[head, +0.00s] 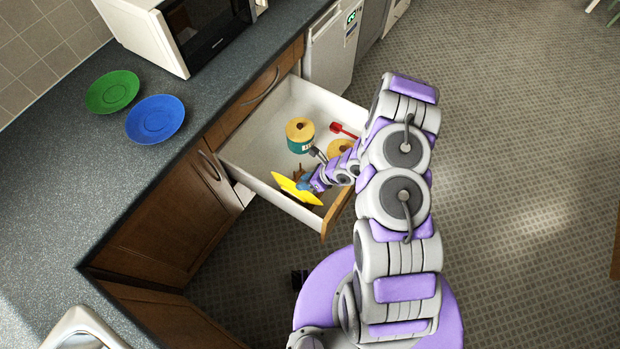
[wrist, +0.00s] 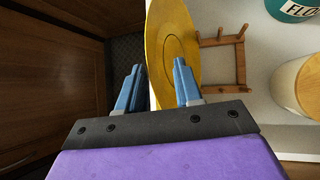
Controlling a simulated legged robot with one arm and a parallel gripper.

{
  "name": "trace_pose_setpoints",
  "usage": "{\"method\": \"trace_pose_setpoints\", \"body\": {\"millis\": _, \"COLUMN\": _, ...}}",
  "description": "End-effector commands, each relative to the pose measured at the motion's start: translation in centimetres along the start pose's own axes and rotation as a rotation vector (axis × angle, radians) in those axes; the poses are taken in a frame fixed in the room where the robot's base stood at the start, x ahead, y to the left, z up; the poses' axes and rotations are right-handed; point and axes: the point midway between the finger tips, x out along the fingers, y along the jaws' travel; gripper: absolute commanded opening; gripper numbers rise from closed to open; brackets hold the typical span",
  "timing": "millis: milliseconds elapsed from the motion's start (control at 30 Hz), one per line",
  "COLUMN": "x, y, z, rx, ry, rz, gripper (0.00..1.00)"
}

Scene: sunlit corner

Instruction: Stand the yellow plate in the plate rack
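The yellow plate (head: 293,188) is tilted at the front of the open drawer, by its near side wall. In the wrist view the yellow plate (wrist: 172,40) shows as a narrow oval running down between my fingers. My gripper (wrist: 160,85) has its two blue fingers apart; the right finger overlaps the plate's face and the left is just outside its left edge. I cannot tell whether either touches. In the head view my gripper (head: 307,184) is right beside the plate. The wooden plate rack (wrist: 222,62) is just right of the plate, inside the drawer, mostly hidden in the head view.
The white drawer (head: 258,150) also holds a green canister (head: 300,136) labelled like flour, another tan-lidded canister (head: 340,148) and a red utensil (head: 342,130). A green plate (head: 112,91), blue plate (head: 155,119) and microwave (head: 185,30) stand on the counter.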

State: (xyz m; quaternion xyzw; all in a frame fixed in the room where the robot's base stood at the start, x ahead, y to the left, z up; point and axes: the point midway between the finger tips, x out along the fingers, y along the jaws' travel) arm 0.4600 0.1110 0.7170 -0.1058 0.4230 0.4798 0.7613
Motion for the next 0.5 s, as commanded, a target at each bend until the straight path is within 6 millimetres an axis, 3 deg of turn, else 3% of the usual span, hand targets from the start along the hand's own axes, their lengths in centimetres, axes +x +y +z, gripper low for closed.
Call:
{"method": "trace_pose_setpoints", "body": {"millis": 167, "x": -1.8, "y": -0.1, "z": 0.1, "rx": 0.004, "ry": -0.003, "rz": -0.002, "gripper": 0.34}}
{"method": "trace_pose_setpoints", "body": {"millis": 500, "x": -9.2, "y": -0.2, "z": 0.1, "rx": 0.003, "ry": -0.002, "rz": -0.005, "gripper": 0.34}}
